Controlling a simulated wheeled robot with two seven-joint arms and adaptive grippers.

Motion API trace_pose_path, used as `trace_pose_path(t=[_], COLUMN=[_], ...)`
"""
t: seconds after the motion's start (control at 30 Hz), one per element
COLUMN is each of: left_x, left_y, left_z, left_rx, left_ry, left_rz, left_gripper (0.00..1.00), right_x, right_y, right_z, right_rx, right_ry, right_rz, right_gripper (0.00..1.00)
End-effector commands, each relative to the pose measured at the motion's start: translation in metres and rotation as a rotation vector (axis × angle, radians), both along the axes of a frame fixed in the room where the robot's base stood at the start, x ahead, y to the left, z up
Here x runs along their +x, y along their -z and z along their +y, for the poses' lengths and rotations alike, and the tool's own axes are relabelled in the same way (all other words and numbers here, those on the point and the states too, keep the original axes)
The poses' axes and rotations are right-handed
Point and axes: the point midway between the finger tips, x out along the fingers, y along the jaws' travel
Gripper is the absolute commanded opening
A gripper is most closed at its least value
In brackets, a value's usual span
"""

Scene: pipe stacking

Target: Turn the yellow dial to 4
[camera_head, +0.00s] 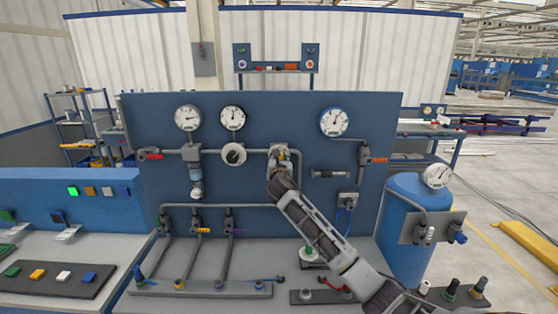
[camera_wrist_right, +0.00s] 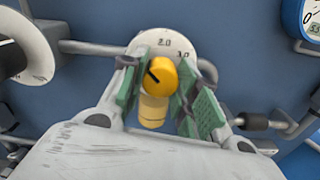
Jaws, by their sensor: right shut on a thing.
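The yellow dial (camera_wrist_right: 161,76) sits on the blue panel in front of a pale round scale plate (camera_wrist_right: 172,42). The marks 2.0 and 3.0 show above it, and the other marks are hidden. A short black line on the dial's face points to the upper left. My right gripper (camera_wrist_right: 158,82) is shut on the dial, with a green-padded finger on each side. In the head view my right gripper (camera_head: 279,156) reaches the middle of the panel and hides the dial. My left gripper is not in view.
The blue panel (camera_head: 270,107) carries several gauges, with one gauge (camera_head: 334,122) right of my gripper. A white round dial (camera_head: 233,154) is close on the left. Pipes and valves lie below. A blue tank (camera_head: 405,235) stands at right.

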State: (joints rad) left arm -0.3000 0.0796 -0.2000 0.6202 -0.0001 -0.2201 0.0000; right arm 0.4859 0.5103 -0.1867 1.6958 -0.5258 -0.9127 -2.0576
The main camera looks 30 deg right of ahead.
Motion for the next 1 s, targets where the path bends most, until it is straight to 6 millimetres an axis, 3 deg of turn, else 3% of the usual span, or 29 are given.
trace_pose_path(t=[0.37, 1.0], left_x=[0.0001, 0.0], left_y=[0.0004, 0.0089], left_z=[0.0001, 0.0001], left_rx=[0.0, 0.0], left_ry=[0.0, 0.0], left_rz=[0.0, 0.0], left_gripper=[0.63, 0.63], right_x=[0.0001, 0.0003], right_y=[0.0002, 0.0012], right_z=[0.0004, 0.0007], right_rx=[0.196, 0.677], right_ry=[-0.001, 0.001], right_rz=[-0.12, -0.414], right_gripper=[0.07, 0.07])
